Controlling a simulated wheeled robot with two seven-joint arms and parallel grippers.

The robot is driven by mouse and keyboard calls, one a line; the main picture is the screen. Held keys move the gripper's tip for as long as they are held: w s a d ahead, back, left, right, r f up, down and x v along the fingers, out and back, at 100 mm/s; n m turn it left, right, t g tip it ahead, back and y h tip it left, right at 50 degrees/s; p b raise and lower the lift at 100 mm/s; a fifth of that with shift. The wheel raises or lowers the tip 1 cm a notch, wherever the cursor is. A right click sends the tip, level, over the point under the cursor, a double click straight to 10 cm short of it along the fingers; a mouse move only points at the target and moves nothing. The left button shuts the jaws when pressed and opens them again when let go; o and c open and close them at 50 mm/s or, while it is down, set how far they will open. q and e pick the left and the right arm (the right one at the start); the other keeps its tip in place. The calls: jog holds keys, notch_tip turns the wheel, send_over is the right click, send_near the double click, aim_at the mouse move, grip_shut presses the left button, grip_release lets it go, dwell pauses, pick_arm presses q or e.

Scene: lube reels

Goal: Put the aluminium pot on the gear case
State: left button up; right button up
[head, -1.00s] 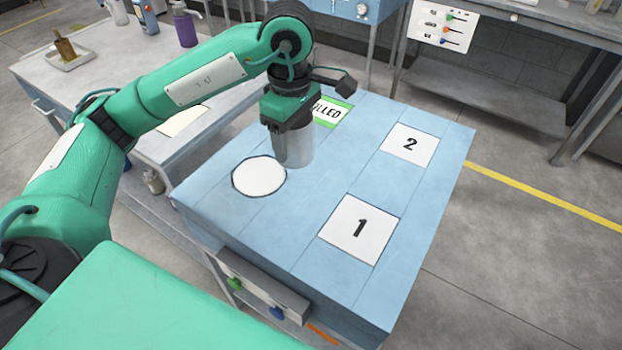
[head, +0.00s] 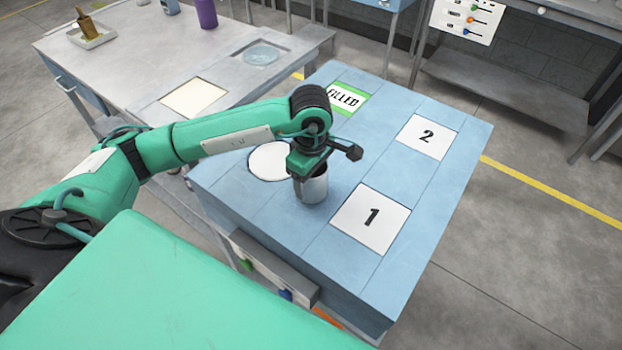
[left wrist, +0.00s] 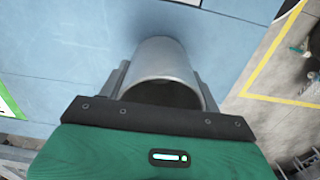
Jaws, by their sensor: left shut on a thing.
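The aluminium pot (head: 315,188) is a plain grey metal cylinder over the blue bench top, between the white disc and the square marked 1. My left gripper (head: 309,180) is shut on it from above and hides part of its upper side. In the left wrist view the pot (left wrist: 165,62) shows its open mouth towards me, with a finger on each side. I cannot tell whether its base touches the bench top. Nothing is clearly marked as the gear case. My right gripper is not in view.
The blue bench top (head: 300,240) carries a white disc (head: 270,161) and flat squares marked 1 (head: 371,219), 2 (head: 427,137) and FILLED (head: 345,98). Knobs sit on its front. A grey table (head: 130,70) behind left holds a tray (head: 92,36) and a purple bottle (head: 206,13).

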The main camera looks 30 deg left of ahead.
pick_arm(q)
jog(key=shift+f, duration=0.9)
jog(key=o, duration=1)
jog(key=shift+r, duration=0.1)
jog(key=shift+o, duration=0.2)
jog(key=shift+r, duration=0.2)
notch_tip(320, 180, up, 4)
jog(key=shift+r+b, duration=0.1)
jog(key=shift+b, duration=0.35)
notch_tip(320, 180, up, 8)
jog(key=b, duration=0.1)
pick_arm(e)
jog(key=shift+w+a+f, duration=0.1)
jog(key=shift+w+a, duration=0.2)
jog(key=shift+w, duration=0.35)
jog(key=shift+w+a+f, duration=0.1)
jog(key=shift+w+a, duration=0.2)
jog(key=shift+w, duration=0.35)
